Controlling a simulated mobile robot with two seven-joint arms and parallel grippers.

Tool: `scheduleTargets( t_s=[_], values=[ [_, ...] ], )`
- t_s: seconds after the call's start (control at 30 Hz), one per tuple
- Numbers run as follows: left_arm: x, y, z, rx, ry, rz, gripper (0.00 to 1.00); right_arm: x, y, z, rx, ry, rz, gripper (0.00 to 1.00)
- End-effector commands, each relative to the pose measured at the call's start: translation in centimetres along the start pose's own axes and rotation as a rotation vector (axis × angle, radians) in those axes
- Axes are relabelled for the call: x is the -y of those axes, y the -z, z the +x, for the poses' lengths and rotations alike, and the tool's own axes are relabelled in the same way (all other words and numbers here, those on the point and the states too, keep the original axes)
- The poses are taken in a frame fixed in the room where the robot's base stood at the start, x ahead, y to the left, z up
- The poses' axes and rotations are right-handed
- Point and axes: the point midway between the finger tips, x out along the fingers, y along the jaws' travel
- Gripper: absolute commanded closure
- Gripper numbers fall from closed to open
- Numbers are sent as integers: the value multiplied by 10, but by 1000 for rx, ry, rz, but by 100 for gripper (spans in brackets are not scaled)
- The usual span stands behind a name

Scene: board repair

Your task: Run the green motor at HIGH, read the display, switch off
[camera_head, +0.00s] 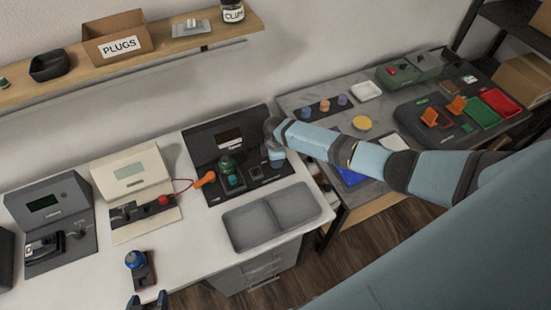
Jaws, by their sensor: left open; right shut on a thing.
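The green motor (227,164) stands at the left of the black test station (200,150) on the white bench. The station's display (229,137) is on its upright panel; its reading is too small to make out. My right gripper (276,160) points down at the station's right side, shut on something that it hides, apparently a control. A dark green knob (234,181) and a small dark switch block (256,172) sit between motor and gripper. My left gripper (147,302) is open at the bottom edge, its fingertips just below a blue-topped motor (135,259) in a dark holder.
A grey two-part tray (270,217) lies in front of the station. A cream meter (130,175) stands to its left, with a red lead and orange plug (205,179) reaching the station. A dark grey instrument (47,205) is further left. My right arm crosses the grey bench.

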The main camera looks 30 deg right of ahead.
Motion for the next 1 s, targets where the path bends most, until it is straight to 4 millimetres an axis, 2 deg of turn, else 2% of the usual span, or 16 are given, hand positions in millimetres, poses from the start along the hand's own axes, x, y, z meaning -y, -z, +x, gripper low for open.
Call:
scheduleTargets(
  t_s=[0.37, 0.4, 0.5, 0.83, 1.0],
  values=[
    [0, 0, 0, 0, 0, 0, 39, 0, 0, 0, 0, -1, -5, 93],
    [0, 0, 0, 0, 0, 0, 39, 0, 0, 0, 0, -1, -5, 62],
    [0, 0, 0, 0, 0, 0, 39, 0, 0, 0, 0, -1, -4, 44],
    [0, 0, 0, -1, 1, 0, 39, 0, 0, -4, 0, -1, -4, 44],
    [0, 1, 0, -1, 1, 0, 39, -1, 0, -27, -2, -3, -4, 44]
  ],
)
